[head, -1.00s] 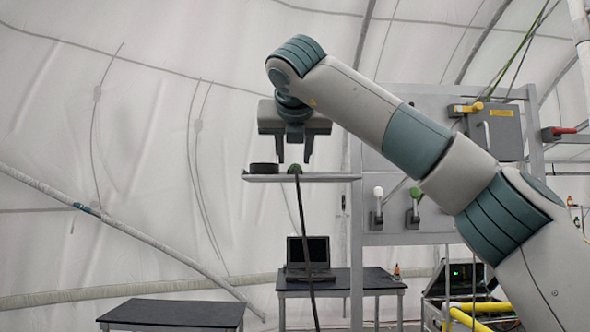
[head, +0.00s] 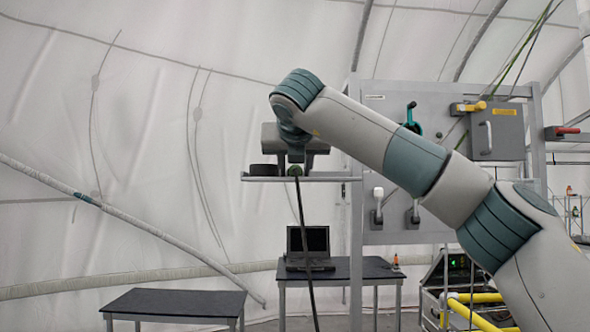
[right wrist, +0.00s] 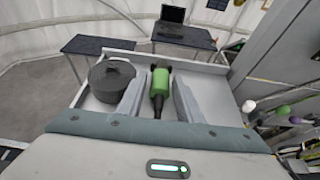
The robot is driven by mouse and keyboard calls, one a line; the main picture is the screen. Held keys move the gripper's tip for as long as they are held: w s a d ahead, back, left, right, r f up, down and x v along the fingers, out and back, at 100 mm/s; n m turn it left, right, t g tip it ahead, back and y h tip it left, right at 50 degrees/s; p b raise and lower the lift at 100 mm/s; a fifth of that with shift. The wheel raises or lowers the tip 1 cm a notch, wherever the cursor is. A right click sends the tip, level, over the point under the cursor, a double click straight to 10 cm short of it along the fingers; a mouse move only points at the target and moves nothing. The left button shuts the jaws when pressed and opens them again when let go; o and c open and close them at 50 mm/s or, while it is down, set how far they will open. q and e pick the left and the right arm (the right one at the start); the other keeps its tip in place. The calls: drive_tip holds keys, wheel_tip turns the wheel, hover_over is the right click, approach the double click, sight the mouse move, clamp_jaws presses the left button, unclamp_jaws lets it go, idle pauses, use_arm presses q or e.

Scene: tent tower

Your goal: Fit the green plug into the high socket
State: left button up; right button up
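The green plug (head: 294,171) lies on a grey shelf (head: 335,177) in the head view, and a dark cable (head: 305,230) hangs from it over the front edge. In the right wrist view the green plug (right wrist: 160,82) lies between the two fingers of my right gripper (right wrist: 159,88). Gaps show on both sides, so the fingers are open around it. In the head view my right gripper (head: 295,165) is low over the shelf, pointing down. My left gripper is in neither view. I cannot tell which part is the high socket.
A round black lidded pot-like object (right wrist: 110,80) stands on the shelf left of the plug. A grey upright panel (head: 380,110) with levers and a box (head: 495,132) stands to the right. A laptop (head: 308,245) sits on a table below.

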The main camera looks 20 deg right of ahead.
drive_tip(key=shift+c, duration=0.4)
clamp_jaws()
drive_tip(key=shift+r, duration=0.2)
drive_tip(key=shift+r+b, duration=0.5)
drive_tip(key=shift+r, duration=0.3)
wheel_tip(320, 180, up, 2)
drive_tip(key=shift+r, duration=0.1)
drive_tip(key=s+d+r+b, duration=0.4)
drive_tip(key=s+d+r, duration=0.3)
drive_tip(key=s+d, duration=0.1)
drive_tip(key=shift+s, duration=0.3)
